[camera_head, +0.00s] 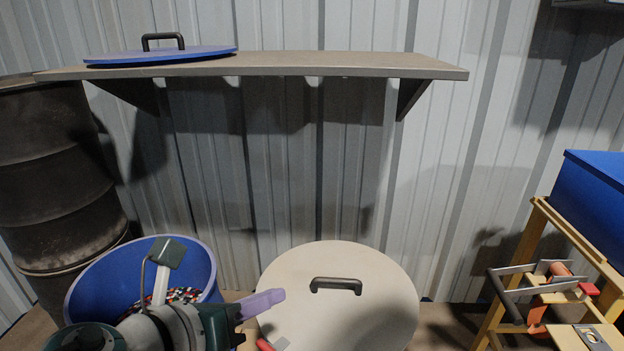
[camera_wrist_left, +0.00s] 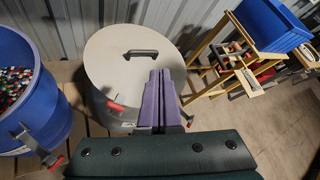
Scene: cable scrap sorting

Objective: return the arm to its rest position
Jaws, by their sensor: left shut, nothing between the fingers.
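My left arm comes in at the bottom left of the head view. Its gripper (camera_head: 265,302) has purple fingers that are shut with nothing between them. They point right, in front of the left edge of a round pale lid (camera_head: 345,265) with a dark handle. In the left wrist view the shut purple fingers (camera_wrist_left: 160,100) overlap the right part of that lid (camera_wrist_left: 108,68). I cannot tell the gap between fingers and lid. My right gripper is not in view.
A blue barrel (camera_head: 198,255) of colourful scrap stands open behind my left arm. A blue lid (camera_head: 160,55) lies on the wall shelf (camera_head: 330,66). A dark drum (camera_head: 50,180) stands at the left. A wooden stand (camera_head: 575,240) with a blue bin (camera_head: 590,200) is at the right.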

